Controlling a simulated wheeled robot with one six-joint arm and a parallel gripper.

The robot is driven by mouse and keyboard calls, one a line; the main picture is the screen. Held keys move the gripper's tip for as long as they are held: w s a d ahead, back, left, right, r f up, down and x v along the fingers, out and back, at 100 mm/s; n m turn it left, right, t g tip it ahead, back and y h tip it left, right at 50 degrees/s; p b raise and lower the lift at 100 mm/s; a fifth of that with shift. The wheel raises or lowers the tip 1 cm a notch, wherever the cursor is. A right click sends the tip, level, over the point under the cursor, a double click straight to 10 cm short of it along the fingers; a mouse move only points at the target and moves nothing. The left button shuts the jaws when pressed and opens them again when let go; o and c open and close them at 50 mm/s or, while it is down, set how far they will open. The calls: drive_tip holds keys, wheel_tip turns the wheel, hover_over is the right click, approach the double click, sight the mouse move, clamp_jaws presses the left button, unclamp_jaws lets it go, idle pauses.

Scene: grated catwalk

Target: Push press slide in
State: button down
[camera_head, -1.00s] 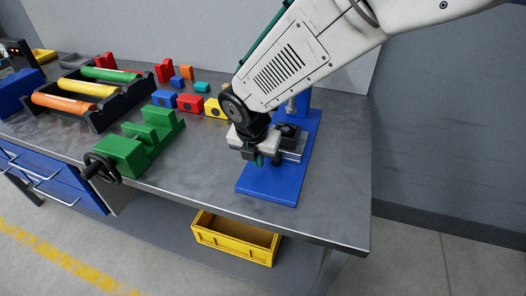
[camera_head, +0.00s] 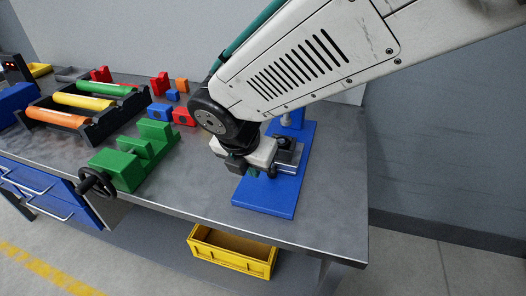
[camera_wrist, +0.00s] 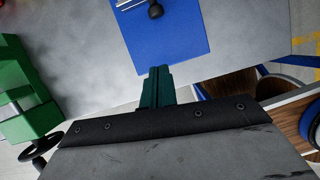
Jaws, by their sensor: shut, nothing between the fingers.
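The press stands on a blue base plate (camera_head: 265,197) near the right end of the bench. Its metal slide (camera_head: 288,158) lies on the plate behind my gripper, and a black knob (camera_head: 271,172) shows at its near end. The wrist view shows the same plate (camera_wrist: 175,45), the knob (camera_wrist: 155,11) and a bit of the slide at the top edge. My arm hides the press's upper part.
A green vise (camera_head: 130,160) with a black handwheel stands to the left. A black rack (camera_head: 92,128) holds coloured rolls, with several small blocks behind. A yellow bin (camera_head: 232,252) sits below the bench. The bench's front strip is clear.

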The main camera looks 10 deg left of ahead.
drive_tip(key=x, duration=0.9)
drive_tip(key=shift+w+d+r, duration=0.1)
drive_tip(key=shift+w+d, duration=0.05)
drive_tip(key=shift+w, duration=0.45)
drive_tip(key=shift+w+d+r, duration=0.1)
drive_tip(key=shift+w+d, duration=0.05)
drive_tip(key=shift+w, duration=1.05)
drive_tip(key=w, duration=0.4)
drive_tip(key=shift+w+d, duration=0.25)
drive_tip(key=shift+w, duration=0.05)
drive_tip(key=shift+s, duration=0.1)
